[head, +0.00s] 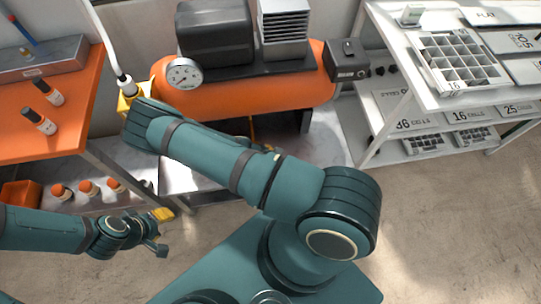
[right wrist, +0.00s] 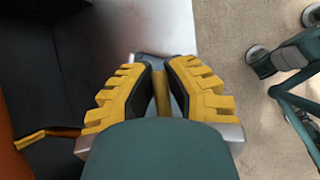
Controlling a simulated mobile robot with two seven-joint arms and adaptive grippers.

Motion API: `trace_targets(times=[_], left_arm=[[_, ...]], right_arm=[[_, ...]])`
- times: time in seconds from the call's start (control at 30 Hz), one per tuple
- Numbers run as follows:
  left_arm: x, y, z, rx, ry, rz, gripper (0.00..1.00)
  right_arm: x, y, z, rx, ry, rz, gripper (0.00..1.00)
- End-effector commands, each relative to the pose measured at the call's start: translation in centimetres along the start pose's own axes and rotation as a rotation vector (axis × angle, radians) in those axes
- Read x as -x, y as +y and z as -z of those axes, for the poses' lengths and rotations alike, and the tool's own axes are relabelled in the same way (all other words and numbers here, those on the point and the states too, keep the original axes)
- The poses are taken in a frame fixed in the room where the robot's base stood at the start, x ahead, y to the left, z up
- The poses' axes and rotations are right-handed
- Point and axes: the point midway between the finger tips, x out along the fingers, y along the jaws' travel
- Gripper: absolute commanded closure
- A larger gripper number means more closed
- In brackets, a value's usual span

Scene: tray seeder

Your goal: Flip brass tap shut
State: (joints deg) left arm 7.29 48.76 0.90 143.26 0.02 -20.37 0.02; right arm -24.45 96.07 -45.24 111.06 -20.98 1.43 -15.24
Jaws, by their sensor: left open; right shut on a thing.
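In the right wrist view my right gripper (right wrist: 162,88) is shut on a narrow brass-coloured piece (right wrist: 161,95), with a grey-blue part beyond the fingertips. A brass-coloured lever (right wrist: 42,136), which looks like the tap's, sticks out beside an orange surface at the lower left, apart from the fingers. In the head view my right gripper (head: 130,100) is at the left end of the orange tank (head: 240,95), below a pale hose's end fitting (head: 125,84). My right arm hides part of the tank's underside. My left gripper (head: 162,232) is open and empty, low at the left.
A gauge (head: 184,76) is on the tank's left end. An orange bench (head: 70,140) with small bottles stands at the left, more bottles on the shelf below. A white rack (head: 385,50) with cell trays stands at the right. The floor at the lower right is clear.

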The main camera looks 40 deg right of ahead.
Motion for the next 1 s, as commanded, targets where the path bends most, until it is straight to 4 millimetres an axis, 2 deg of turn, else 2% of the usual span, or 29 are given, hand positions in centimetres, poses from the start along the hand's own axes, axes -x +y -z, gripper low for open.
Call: trace_targets(times=[0.3,0.33,0.4,0.77,0.87,1.0], left_arm=[[0.0,0.0,0.0,0.000,-0.001,0.000,0.56],[0.0,0.0,0.0,0.000,-0.001,0.000,0.56],[0.0,0.0,0.0,0.000,-0.001,0.000,0.56],[0.0,0.0,0.0,0.000,0.000,0.000,0.56],[0.0,0.0,0.0,0.000,0.000,0.000,0.56],[0.0,0.0,0.0,0.000,0.000,0.000,0.56]], right_arm=[[-0.1,0.0,0.1,-0.001,0.009,0.000,1.00],[-0.1,0.0,0.1,-0.001,0.009,0.000,0.79],[-0.1,0.0,0.1,-0.001,0.009,0.000,0.56],[0.2,0.0,0.1,-0.001,0.009,0.000,0.56],[1.1,0.1,0.2,-0.002,0.010,-0.001,0.56],[3.6,0.1,0.1,-0.002,0.012,-0.002,0.56]])
